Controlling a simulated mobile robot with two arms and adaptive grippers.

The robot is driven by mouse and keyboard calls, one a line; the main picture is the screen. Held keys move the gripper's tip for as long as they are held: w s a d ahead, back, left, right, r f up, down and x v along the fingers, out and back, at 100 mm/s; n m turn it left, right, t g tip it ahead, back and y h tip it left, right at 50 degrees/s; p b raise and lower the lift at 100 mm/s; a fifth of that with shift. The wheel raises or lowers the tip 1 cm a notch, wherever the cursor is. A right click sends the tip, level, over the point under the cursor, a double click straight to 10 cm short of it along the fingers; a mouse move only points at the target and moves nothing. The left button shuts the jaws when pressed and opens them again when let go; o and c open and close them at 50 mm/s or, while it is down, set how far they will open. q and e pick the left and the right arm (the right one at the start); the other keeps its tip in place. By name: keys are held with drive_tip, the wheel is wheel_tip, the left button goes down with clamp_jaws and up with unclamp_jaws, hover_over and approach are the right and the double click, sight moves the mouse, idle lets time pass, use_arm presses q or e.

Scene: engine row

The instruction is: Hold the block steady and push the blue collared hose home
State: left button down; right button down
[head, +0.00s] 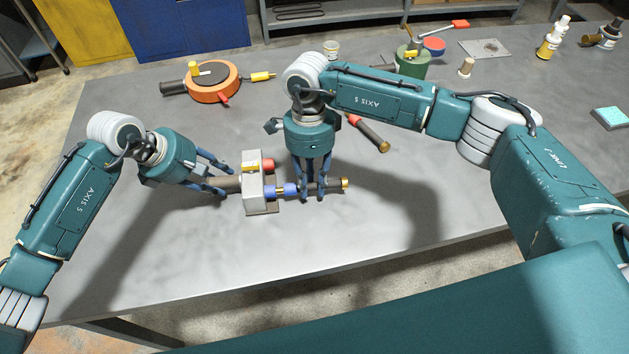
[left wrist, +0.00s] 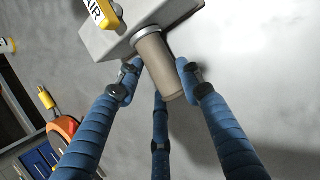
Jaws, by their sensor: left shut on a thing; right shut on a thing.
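The grey block (head: 253,197) stands on the table, with a red port (head: 267,165) and a blue port on its right side. My left gripper (head: 222,186) is shut on the brown cylindrical stub (left wrist: 160,68) at the block's left; the left wrist view shows the fingers around it. My right gripper (head: 313,190) is shut on the blue collared hose, whose blue collar (head: 290,190) lies at the block's blue port. Its brass end (head: 344,185) sticks out to the right. The fingers hide part of the hose, and I cannot tell how deep the collar sits.
A red-collared hose (head: 370,132) lies behind my right gripper. An orange round reel (head: 213,84) is at the back left. A green can (head: 412,64) and several bottles stand at the back. The table's front and right middle are clear.

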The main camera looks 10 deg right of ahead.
use_arm(q)
drive_tip(key=shift+d, duration=0.15)
use_arm(e)
drive_tip(key=shift+a, duration=0.85)
drive_tip(key=c, duration=1.4)
unclamp_jaws()
drive_tip(key=shift+d+r, duration=0.1)
drive_tip(key=r, duration=0.4)
drive_tip(key=w+r, duration=0.1)
drive_tip(key=r, duration=0.2)
drive_tip(key=w+r, duration=0.1)
drive_tip(key=r, duration=0.3)
drive_tip(key=shift+r, duration=0.35)
use_arm(q)
drive_tip(key=c, duration=1)
unclamp_jaws()
drive_tip(key=shift+c, duration=0.2)
